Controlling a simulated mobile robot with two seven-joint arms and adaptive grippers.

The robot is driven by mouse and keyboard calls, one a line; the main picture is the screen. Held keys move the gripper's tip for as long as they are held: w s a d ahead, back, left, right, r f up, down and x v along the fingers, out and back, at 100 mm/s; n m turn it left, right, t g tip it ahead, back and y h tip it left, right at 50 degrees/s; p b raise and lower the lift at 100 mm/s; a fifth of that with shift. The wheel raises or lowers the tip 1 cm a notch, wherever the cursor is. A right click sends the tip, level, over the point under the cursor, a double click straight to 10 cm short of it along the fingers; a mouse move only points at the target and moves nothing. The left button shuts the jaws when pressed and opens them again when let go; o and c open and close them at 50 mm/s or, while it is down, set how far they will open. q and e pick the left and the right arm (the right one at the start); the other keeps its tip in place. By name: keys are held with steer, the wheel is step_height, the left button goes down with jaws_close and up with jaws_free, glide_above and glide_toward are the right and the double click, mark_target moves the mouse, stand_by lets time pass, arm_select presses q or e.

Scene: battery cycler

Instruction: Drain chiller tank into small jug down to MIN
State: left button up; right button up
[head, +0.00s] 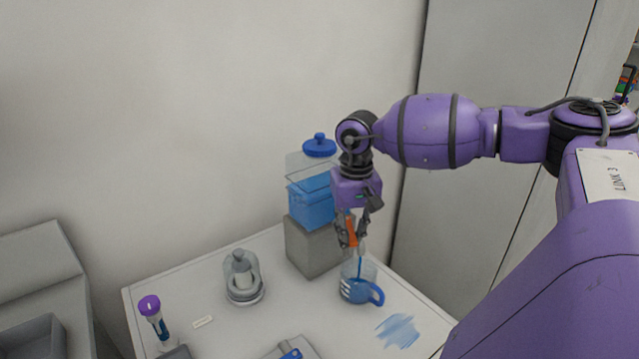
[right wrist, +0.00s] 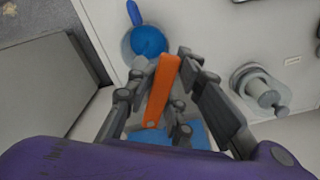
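The clear chiller tank (head: 311,188) with a blue lid (head: 319,147) stands on a grey block. Blue liquid fills its lower part; no MIN mark is readable. My right gripper (head: 352,240) is at the front of the tank, its fingers closed on both sides of the orange tap lever (right wrist: 163,90). A thin blue stream runs down into the small clear jug (head: 359,276), which has a blue handle and holds blue liquid. The jug also shows in the right wrist view (right wrist: 146,42). My left gripper is not in view.
A blue puddle (head: 398,331) lies on the white table right of the jug. A glass vessel on a round base (head: 243,279) stands left of the block (head: 305,248). A purple-capped tube (head: 152,315) and a small label (head: 203,321) are further left.

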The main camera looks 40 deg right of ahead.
steer(key=shift+d+r, duration=0.1)
steer(key=shift+d, duration=0.05)
steer(key=shift+w+a+f+m+b, duration=0.15)
steer(key=shift+w+a+m+b, duration=0.15)
steer(key=shift+m, duration=0.3)
steer(key=shift+w+a+f+m+b, duration=0.15)
steer(key=shift+m+b, duration=0.25)
steer(key=shift+m, duration=0.2)
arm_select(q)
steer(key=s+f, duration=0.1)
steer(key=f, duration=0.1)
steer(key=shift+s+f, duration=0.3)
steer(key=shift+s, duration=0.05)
arm_select(e)
steer(key=shift+w+a+r+m, duration=0.2)
steer(key=shift+a+r+m, duration=0.05)
steer(key=shift+m, duration=0.45)
arm_select(q)
steer(key=shift+b, duration=0.3)
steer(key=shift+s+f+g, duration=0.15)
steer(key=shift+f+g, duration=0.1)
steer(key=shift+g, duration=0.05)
arm_select(e)
steer(key=shift+w+a+m, duration=0.1)
steer(key=shift+m, duration=0.2)
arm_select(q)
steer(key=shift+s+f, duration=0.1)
arm_select(e)
steer(key=shift+f, duration=0.1)
stand_by(0.6)
